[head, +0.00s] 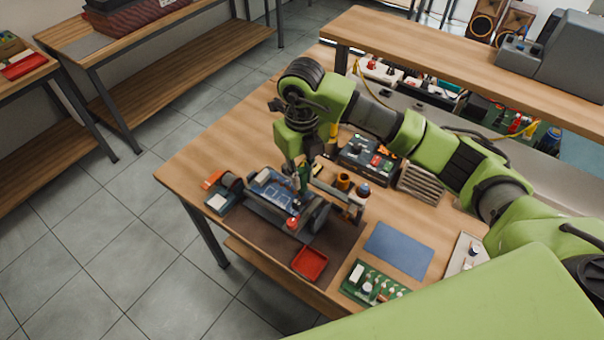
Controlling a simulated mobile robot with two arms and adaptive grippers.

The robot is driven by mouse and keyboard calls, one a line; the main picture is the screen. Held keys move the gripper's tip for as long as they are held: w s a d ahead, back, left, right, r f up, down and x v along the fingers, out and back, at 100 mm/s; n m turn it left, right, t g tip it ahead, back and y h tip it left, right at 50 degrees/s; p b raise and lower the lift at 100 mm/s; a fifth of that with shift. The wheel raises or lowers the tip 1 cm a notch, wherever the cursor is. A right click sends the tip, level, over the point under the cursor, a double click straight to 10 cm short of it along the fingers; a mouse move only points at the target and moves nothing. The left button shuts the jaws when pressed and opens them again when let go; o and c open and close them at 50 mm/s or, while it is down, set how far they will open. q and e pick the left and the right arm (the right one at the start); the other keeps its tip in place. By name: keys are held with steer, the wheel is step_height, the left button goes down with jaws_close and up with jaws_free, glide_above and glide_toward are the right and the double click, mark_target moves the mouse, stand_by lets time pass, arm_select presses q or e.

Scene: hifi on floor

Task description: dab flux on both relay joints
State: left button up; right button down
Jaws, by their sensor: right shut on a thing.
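My right arm reaches in from the right, and its gripper (302,176) points down over the work holder in the middle of the bench. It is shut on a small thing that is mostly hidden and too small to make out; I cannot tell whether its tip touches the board. A blue circuit board (268,187) lies tilted in the dark work holder (262,212), just left of and below the gripper. The relay joints are too small to tell apart. My left gripper is not in view.
A red tray (309,263) lies on the brown mat (333,249) in front. A blue pad (398,250) and a green board (372,285) lie to the right. A dark box with coloured knobs (368,158) stands behind. The bench's left end (195,165) is clear.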

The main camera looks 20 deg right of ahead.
mark_target(302, 171)
steer(key=shift+f+b, duration=0.45)
steer(key=shift+b, duration=0.05)
stand_by(1.5)
steer(key=shift+r, duration=0.1)
steer(key=shift+r+p, duration=0.5)
steer(key=shift+r, duration=0.2)
steer(key=shift+r+p, duration=0.75)
steer(key=shift+r, duration=0.8)
steer(key=shift+f, duration=0.15)
steer(key=shift+s+d+f+b, duration=0.2)
steer(key=shift+s+f+b, duration=0.05)
steer(key=shift+f+b, duration=0.35)
steer(key=shift+s+d+f+b, duration=0.2)
steer(key=shift+s+f+b, duration=0.05)
steer(key=shift+f+b, duration=0.3)
steer(key=shift+s+d+f+b, duration=0.25)
steer(key=shift+s+f+b, duration=0.15)
steer(key=shift+f, duration=0.2)
steer(key=shift+b, duration=0.4)
